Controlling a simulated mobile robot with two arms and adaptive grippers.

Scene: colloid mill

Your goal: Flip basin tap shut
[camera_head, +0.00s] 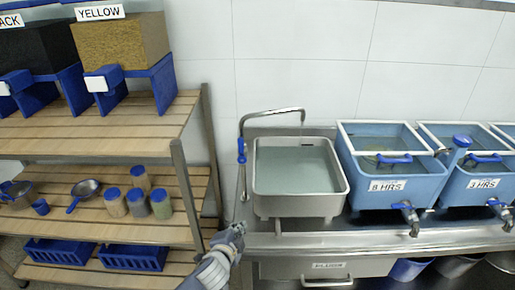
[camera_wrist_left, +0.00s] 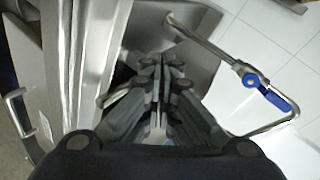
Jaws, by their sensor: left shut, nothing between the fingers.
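The steel basin (camera_head: 258,190), with water in it, stands on the counter in the head view. The tap's bent steel pipe (camera_head: 272,113) rises at its left and reaches over the basin. The blue tap handle (camera_head: 242,150) sits on the upright part of the pipe. In the left wrist view the blue handle (camera_wrist_left: 268,92) is at the right, roughly along the pipe. My left gripper (camera_head: 238,230) is below the handle, near the counter's left end, apart from the handle. Its fingers (camera_wrist_left: 166,62) are shut and empty. My right gripper is not in view.
A wooden shelf rack (camera_head: 178,150) with jars and blue bins stands close on the left. Blue tanks (camera_head: 385,185) with taps stand right of the basin. A drawer (camera_head: 328,268) is under the counter (camera_head: 385,241). White wall panels are behind.

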